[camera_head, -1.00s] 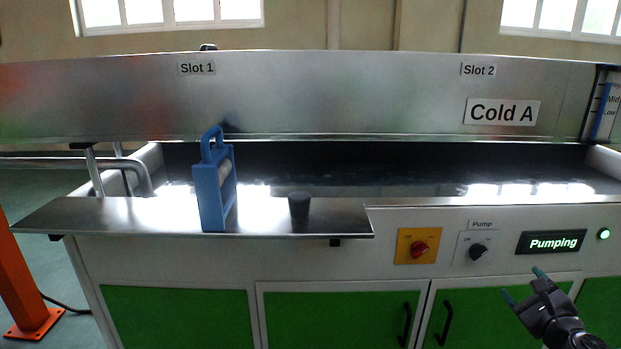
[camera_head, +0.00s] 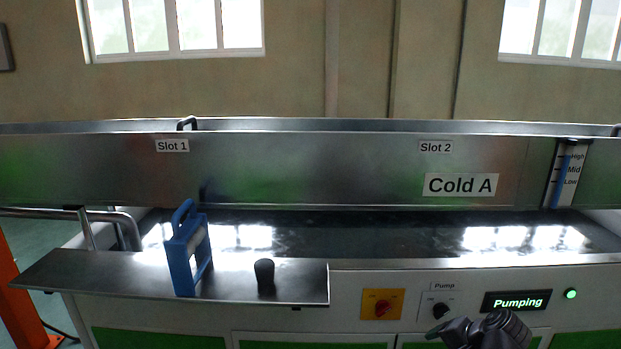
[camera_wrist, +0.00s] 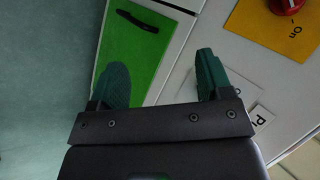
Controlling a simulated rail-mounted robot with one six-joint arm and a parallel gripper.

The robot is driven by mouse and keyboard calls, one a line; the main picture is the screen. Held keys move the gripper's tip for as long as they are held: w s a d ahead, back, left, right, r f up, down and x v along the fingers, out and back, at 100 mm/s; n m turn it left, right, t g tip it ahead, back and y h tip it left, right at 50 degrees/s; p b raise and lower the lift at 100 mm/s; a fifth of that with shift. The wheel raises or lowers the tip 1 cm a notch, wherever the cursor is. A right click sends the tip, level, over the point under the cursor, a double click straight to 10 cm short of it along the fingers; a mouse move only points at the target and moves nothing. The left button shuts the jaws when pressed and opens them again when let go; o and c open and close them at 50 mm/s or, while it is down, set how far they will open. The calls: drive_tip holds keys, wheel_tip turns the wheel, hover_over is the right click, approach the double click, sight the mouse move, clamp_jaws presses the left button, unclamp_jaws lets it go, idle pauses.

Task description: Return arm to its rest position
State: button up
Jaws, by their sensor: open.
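My gripper (camera_wrist: 160,80) is open, with its two teal fingers apart and nothing between them in the wrist view. Behind the fingers, that view shows a green cabinet door (camera_wrist: 130,52) with a black handle and the white panel front. In the head view, my dark wrist (camera_head: 485,330) is at the bottom right edge, in front of the panel and just below the pump knob (camera_head: 440,311). The fingers are hard to make out there.
A blue frame with a handle (camera_head: 187,255) and a dark cylinder (camera_head: 265,277) stand on the metal shelf (camera_head: 110,275). The bath (camera_head: 370,235) lies behind. The yellow switch plate (camera_head: 368,303) and the display reading "Pumping" (camera_head: 516,301) are close to my wrist.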

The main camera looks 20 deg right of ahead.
drive_tip(key=w+a+r+n+g+p, duration=0.2)
drive_tip(key=a+r+n+p, duration=0.3)
drive_tip(key=a+r+p, duration=0.6)
drive_tip(key=w+a+r+n+g+h+p, duration=0.1)
drive_tip(key=w+a+r+n+p, duration=0.3)
drive_tip(key=a+r+p, duration=0.7)
drive_tip(key=w+a+r+n+g+p, duration=0.4)
drive_tip(key=a+r+n+p, duration=0.1)
drive_tip(key=a+r+p, duration=0.5)
drive_tip(key=shift+a+r+n+h+p, duration=0.35)
drive_tip(key=shift+r+p, duration=0.2)
drive_tip(key=shift+r, duration=0.2)
